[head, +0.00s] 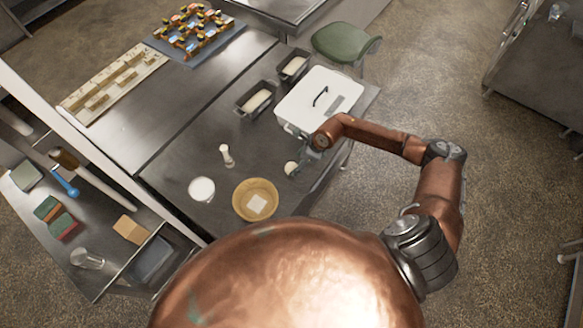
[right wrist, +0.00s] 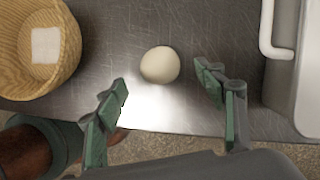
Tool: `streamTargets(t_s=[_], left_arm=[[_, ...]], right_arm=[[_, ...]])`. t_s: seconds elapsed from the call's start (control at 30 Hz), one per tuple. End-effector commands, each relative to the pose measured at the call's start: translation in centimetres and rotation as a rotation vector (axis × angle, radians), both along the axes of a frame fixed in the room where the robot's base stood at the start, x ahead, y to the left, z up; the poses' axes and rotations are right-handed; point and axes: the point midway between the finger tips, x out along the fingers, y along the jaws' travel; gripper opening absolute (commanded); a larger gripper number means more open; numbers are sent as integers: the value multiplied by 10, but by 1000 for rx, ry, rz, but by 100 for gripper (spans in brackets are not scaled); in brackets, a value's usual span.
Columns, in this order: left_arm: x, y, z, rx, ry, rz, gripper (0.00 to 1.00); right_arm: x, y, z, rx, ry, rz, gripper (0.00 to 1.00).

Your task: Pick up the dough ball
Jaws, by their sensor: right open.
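The dough ball (right wrist: 160,65) is a small, round, cream-white lump on the steel table, close to its front edge in the right wrist view. In the head view the dough ball (head: 290,168) shows small, right of the wooden bowl. My right gripper (right wrist: 165,90) is open, with its two green-padded fingers spread to either side of the ball and a gap between each finger and the ball. In the head view my right gripper (head: 300,160) is beside the ball and partly hidden by its own arm. My left gripper is not in view.
A white lidded box (head: 345,92) stands to the right. A white cup (head: 201,189), a small shaker (head: 226,155) and two loaf tins (head: 243,101) are also on the steel table (head: 180,158).

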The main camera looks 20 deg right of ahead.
Motion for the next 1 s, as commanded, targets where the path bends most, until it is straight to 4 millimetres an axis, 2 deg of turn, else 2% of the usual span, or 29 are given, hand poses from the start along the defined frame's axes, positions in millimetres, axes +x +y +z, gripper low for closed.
streamTargets(t_s=[0.17, 0.3, 0.6, 1.0], left_arm=[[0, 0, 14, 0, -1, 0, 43], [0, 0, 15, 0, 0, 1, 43], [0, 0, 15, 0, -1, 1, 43], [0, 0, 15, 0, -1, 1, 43]], right_arm=[[4, 7, -24, 5, 4, -1, 64], [9, 11, -39, 4, 1, -1, 64], [10, 12, -44, 3, 0, 0, 63], [10, 12, -44, 3, 1, -1, 36]])
